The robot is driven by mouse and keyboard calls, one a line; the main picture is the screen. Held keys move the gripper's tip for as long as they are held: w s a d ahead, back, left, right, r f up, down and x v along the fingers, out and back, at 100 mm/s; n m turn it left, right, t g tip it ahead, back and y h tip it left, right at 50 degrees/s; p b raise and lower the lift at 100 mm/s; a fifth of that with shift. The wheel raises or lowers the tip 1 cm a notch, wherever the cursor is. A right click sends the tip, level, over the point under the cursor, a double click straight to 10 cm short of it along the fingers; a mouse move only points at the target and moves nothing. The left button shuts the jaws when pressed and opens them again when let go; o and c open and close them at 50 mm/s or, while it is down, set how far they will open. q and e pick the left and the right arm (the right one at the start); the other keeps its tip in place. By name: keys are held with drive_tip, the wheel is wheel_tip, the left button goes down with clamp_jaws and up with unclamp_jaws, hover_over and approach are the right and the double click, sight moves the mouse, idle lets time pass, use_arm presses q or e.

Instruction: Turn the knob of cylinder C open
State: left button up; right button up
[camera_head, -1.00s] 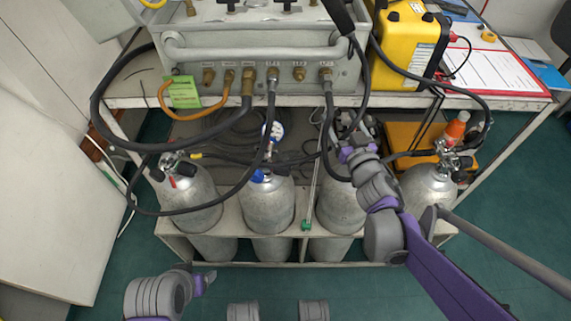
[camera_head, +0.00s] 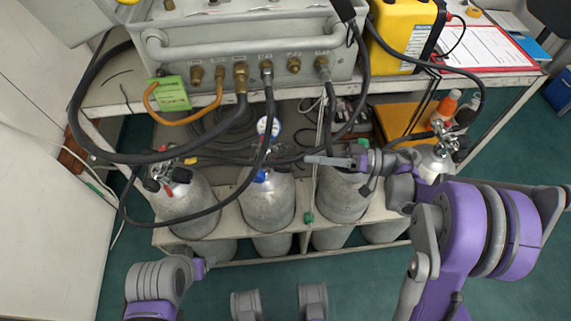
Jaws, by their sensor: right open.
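Several grey gas cylinders stand in a row in the rack under the bench; I cannot read their letters. The third cylinder from the left (camera_head: 341,203) has its top and any knob hidden behind my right gripper (camera_head: 338,171). That gripper is open, with one finger stretched to the left over the cylinder top; whether it touches anything is unclear. The second cylinder (camera_head: 267,207) has a blue valve part (camera_head: 259,176) and a gauge. The first cylinder (camera_head: 186,207) carries a red and black valve. My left gripper (camera_head: 198,269) is low at left, away from the cylinders.
A grey panel box (camera_head: 340,72) with brass ports sits on the bench, beside a yellow case (camera_head: 404,35). A black hose (camera_head: 205,213) loops in front of the left cylinders. The rightmost cylinder (camera_head: 433,163) is partly behind my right arm.

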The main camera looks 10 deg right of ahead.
sight(286, 166)
wheel_tip(286, 166, down, 6)
drive_tip(key=b, duration=0.2)
drive_tip(key=x, duration=0.7)
drive_tip(key=shift+w+a+r+b, duration=0.1)
drive_tip(key=shift+a+r+b, duration=0.15)
drive_tip(key=shift+a+b, duration=0.05)
clamp_jaws()
